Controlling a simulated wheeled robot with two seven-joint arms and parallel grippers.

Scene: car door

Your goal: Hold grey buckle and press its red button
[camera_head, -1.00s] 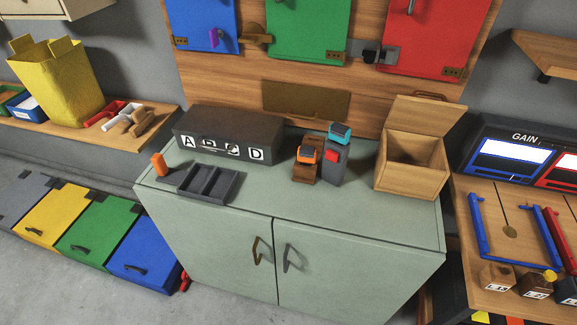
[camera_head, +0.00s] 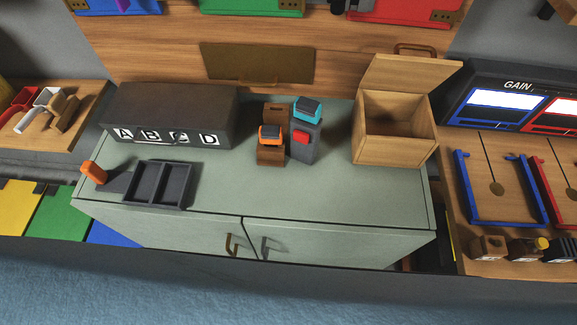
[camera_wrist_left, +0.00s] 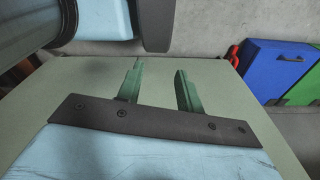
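The grey buckle (camera_head: 303,152) stands upright on the cabinet top in the head view. Its red button (camera_head: 301,137) is on the front face, and a teal-topped piece (camera_head: 308,106) sits at its upper end. My left gripper (camera_wrist_left: 159,68) shows only in the left wrist view. Its two green fingers are apart with nothing between them, in front of a pale green cabinet surface. The buckle is not in the wrist view. My right gripper is in neither view.
An open wooden box (camera_head: 395,150) is at right. A dark lettered block (camera_head: 125,103) and dark tray (camera_head: 185,202) are at left. The cabinet top (camera_head: 290,193) is clear in front.

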